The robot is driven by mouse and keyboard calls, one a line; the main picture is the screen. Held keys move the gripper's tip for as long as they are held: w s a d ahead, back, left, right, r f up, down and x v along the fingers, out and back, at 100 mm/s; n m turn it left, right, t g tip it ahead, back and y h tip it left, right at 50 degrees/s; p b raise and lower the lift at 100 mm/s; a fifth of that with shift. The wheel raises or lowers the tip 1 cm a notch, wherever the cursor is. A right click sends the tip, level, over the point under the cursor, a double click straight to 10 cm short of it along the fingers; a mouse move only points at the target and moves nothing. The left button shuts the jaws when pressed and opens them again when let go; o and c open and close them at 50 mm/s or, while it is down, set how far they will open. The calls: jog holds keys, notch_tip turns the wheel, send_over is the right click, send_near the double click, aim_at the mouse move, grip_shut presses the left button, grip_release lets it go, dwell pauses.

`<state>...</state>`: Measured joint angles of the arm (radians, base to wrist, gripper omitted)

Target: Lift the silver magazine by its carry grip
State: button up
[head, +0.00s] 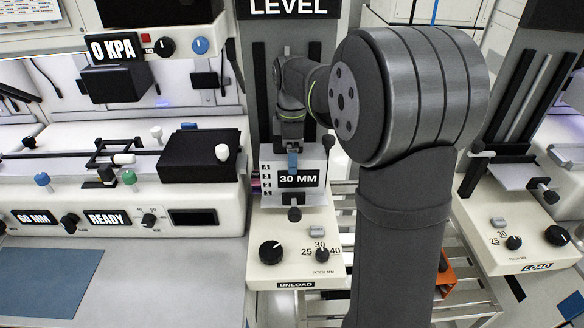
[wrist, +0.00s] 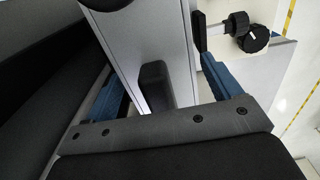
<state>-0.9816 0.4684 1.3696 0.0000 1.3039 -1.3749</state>
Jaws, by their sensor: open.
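The silver magazine (wrist: 133,38) fills the middle of the wrist view as a pale grey body. Its dark carry grip (wrist: 153,85) stands on it, between the two blue fingers of my gripper (wrist: 160,84). The fingers are apart, one on each side, and gaps show between them and the grip. In the head view my gripper (head: 292,160) points down at the unload station, just above the 30 MM display (head: 298,179). There the wrist hides much of the magazine, and I cannot make out its grip.
The unload panel (head: 295,235) with knobs lies below the station. The bonder bench (head: 120,190) is on the left, the load station (head: 515,215) on the right. My arm blocks the middle.

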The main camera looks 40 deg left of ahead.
jog(key=shift+f, duration=0.95)
jog(key=shift+c, duration=0.4)
jog(key=c, duration=1.3)
jog(key=shift+o, duration=0.2)
jog(key=shift+r, duration=0.15)
